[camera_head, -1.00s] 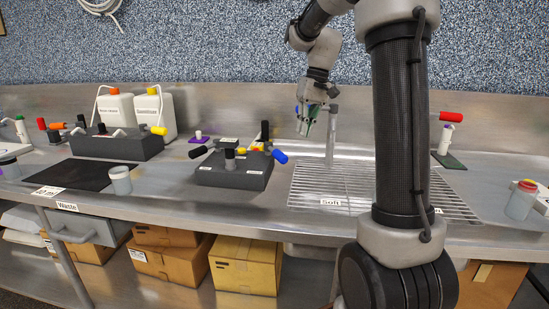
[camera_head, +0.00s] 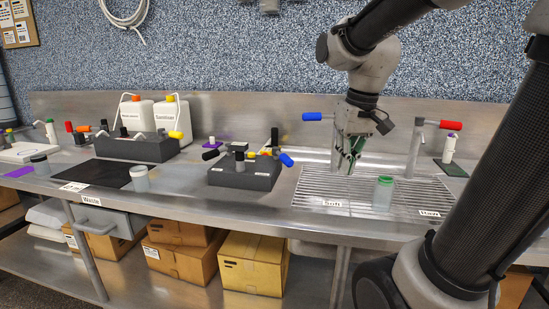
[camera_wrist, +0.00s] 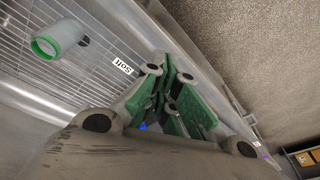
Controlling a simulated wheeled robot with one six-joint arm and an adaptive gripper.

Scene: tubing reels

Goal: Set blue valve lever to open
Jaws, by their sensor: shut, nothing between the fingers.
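A blue lever (camera_head: 312,116) sticks out to the left from the top of the tap (camera_head: 337,140) above the "Soft" grate. A second blue lever (camera_head: 287,160) is on the dark valve block (camera_head: 232,178) left of the grate. My gripper (camera_head: 352,168) has green finger pads; it hangs over the grate, just right of the tap and below the level of its lever. In the wrist view my gripper (camera_wrist: 178,85) is shut and empty. A small blue patch (camera_wrist: 142,126) shows behind the fingers there; I cannot tell what it is.
A green-rimmed jar (camera_head: 383,193) stands on the grate (camera_head: 350,190) below and right of my gripper. It also shows in the wrist view (camera_wrist: 57,40). A red-lever tap (camera_head: 416,145) stands to the right. White canisters (camera_head: 172,116) stand at the left back.

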